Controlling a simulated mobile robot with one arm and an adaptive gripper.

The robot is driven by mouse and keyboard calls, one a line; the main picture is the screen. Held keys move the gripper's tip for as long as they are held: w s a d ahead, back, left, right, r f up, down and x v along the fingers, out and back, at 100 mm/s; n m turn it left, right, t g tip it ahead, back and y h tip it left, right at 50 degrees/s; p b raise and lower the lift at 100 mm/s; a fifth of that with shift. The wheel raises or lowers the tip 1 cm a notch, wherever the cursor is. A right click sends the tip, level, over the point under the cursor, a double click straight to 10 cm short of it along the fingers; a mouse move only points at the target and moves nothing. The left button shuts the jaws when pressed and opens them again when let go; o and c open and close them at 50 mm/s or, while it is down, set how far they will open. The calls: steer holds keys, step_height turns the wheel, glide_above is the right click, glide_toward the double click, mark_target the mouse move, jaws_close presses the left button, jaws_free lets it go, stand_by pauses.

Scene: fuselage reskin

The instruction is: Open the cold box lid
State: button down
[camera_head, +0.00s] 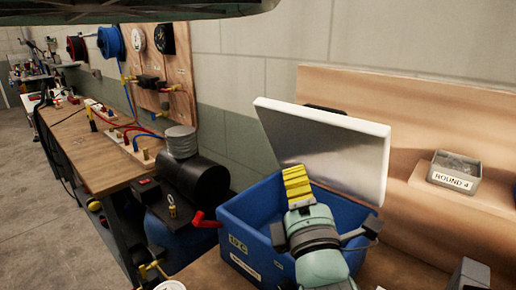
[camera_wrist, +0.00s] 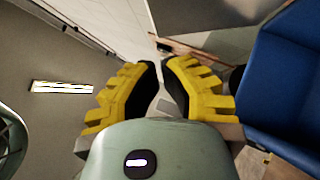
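The blue cold box (camera_head: 250,215) stands on the wooden bench in the head view. Its white-edged lid (camera_head: 335,150) is raised and tilted up behind the box, with its silvery face visible. My gripper (camera_head: 296,172) has yellow fingers and is over the box opening, in front of the lid's lower part. Whether it touches the lid cannot be told. In the wrist view the gripper (camera_wrist: 160,66) has its fingertips almost together, with nothing seen between them. The blue box wall (camera_wrist: 285,85) shows at the right there. My gripper and wrist hide part of the box interior.
A grey bin labelled ROUND 4 (camera_head: 455,174) sits on a wooden ledge at the right. A black tank (camera_head: 190,183) and a red handle (camera_head: 204,219) are close to the box's left. A workbench (camera_head: 90,155) with hoses runs along the wall; floor at far left is clear.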

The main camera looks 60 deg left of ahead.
mark_target(296, 120)
steer(key=p+x, duration=0.1)
steer(key=x, duration=0.2)
steer(key=w+d+p+x, duration=0.1)
steer(key=x, duration=0.3)
steer(key=r+p+x, duration=0.1)
steer(key=x, duration=0.2)
steer(key=shift+w+a+r, duration=0.1)
steer(key=shift+w+a, duration=0.05)
steer(key=shift+w, duration=0.4)
steer(key=shift+w+a+p, duration=0.15)
steer(key=shift+w+p, duration=0.15)
steer(key=shift+w, duration=0.15)
steer(key=shift+a+r, duration=0.1)
